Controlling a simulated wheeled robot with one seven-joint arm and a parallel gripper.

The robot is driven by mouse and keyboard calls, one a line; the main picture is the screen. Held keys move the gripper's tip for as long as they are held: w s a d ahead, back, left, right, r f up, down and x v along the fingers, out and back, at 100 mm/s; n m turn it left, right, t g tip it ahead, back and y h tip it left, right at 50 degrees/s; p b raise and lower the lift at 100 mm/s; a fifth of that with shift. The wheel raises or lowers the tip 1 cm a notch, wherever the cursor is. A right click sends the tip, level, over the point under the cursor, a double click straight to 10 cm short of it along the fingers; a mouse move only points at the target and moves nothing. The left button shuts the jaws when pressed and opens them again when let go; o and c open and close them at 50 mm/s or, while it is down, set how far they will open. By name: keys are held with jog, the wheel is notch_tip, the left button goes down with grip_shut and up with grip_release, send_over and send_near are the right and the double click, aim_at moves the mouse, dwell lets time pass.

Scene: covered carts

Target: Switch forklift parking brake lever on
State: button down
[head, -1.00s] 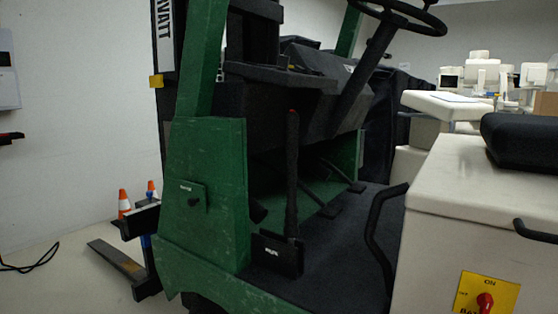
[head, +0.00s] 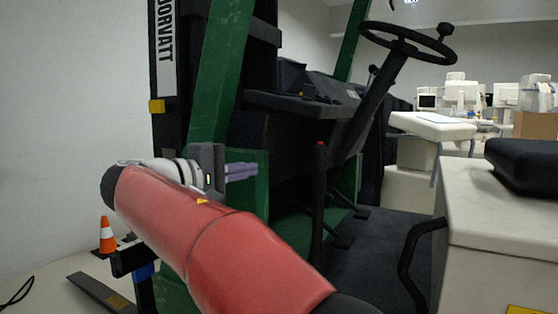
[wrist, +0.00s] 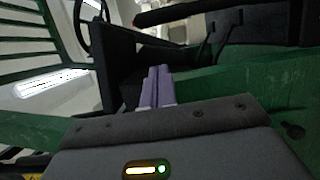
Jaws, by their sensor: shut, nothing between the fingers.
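The parking brake lever (head: 319,200) is a black upright bar with a small red tip, standing in the forklift's footwell. My red arm hides its base in the head view. In the wrist view a dark bar that looks like the lever (wrist: 190,11) runs across the top, with its end left of centre. My gripper (head: 257,170) has pale purple fingers, shut and empty, pointing right toward the lever's upper part. A gap shows between fingertips and lever in the head view. The fingers also show in the wrist view (wrist: 158,70).
The green forklift post (head: 222,70) and side panel stand close by my gripper. The steering wheel (head: 405,42) is above right. A white seat housing (head: 500,220) with a black handle (head: 408,255) is at right. An orange cone (head: 106,235) stands at left.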

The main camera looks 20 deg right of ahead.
jog(key=shift+w+a+r, duration=0.15)
jog(key=shift+a+r, duration=0.1)
jog(key=shift+r, duration=0.05)
jog(key=s+d+x, duration=0.1)
jog(key=s+x, duration=0.1)
jog(key=x, duration=1.1)
jog(key=shift+s+p, duration=0.35)
jog(key=s+d+f+m+y+b, duration=0.1)
jog(key=s+d+f+m+b, duration=0.2)
jog(key=s+d+b, duration=0.7)
jog(key=shift+s+d+m+y, duration=0.25)
jog(key=shift+s+m+y, duration=0.15)
jog(key=shift+s+m, duration=1.25)
